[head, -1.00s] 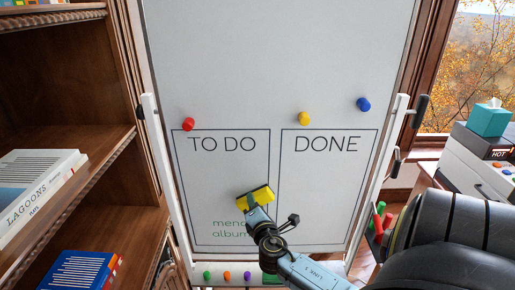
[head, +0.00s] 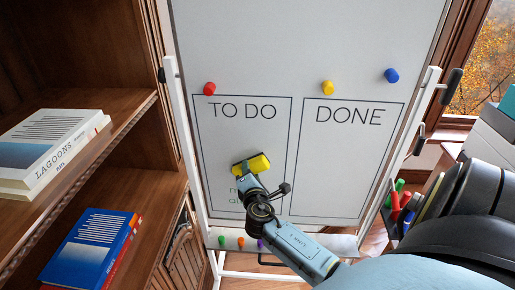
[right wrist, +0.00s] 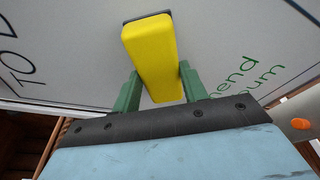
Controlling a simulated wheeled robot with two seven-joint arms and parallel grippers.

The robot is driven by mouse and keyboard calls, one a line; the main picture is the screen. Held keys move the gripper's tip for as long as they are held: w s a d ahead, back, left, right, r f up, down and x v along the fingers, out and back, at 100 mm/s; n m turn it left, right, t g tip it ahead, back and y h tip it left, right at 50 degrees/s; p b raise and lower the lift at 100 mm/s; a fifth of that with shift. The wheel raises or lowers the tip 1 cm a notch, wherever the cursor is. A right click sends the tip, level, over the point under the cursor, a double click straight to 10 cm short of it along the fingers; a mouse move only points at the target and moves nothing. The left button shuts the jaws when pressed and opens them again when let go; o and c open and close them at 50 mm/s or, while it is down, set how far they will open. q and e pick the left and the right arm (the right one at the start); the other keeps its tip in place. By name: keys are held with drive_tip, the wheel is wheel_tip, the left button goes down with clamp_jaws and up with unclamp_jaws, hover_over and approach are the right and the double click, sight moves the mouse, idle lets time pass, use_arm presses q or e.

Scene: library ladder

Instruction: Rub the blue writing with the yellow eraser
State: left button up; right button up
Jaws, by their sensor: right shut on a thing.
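The yellow eraser (head: 256,163) is in my right gripper (head: 249,175), at the whiteboard (head: 295,55) inside the TO DO box, below its heading. In the right wrist view the eraser (right wrist: 150,60) is clamped between the green fingers of my right gripper (right wrist: 160,85), its dark pad at the far end. I cannot tell whether the pad touches the board. Green writing (right wrist: 245,78), "mend" and "album", shows beside the gripper; in the head view my arm covers most of it. I see no blue writing in either view. My left gripper is out of view.
Red (head: 209,89), yellow (head: 327,87) and blue (head: 391,75) magnets sit above the boxes. The board's tray (head: 290,240) holds small coloured pieces. A bookshelf (head: 130,140) with books stands close on the left. The DONE box (head: 345,165) is clear.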

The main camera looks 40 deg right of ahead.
sight(238, 170)
drive_tip(key=shift+w+a+b, duration=0.4)
drive_tip(key=shift+w+a, duration=0.9)
drive_tip(key=shift+w, duration=0.2)
drive_tip(key=shift+w+a+b, duration=0.7)
drive_tip(key=shift+w+a, duration=0.5)
drive_tip(key=shift+w, duration=0.25)
drive_tip(key=shift+w+a+b, duration=0.7)
drive_tip(key=shift+w+a, duration=0.5)
drive_tip(key=shift+w, duration=0.2)
drive_tip(key=shift+r, duration=0.1)
drive_tip(key=a+p+v, duration=0.1)
drive_tip(key=v, duration=0.5)
drive_tip(key=shift+w+f, duration=0.35)
drive_tip(key=shift+f, duration=0.15)
drive_tip(key=shift+s+a+p, duration=0.4)
drive_tip(key=shift+s+a, duration=0.55)
drive_tip(key=shift+a, duration=0.2)
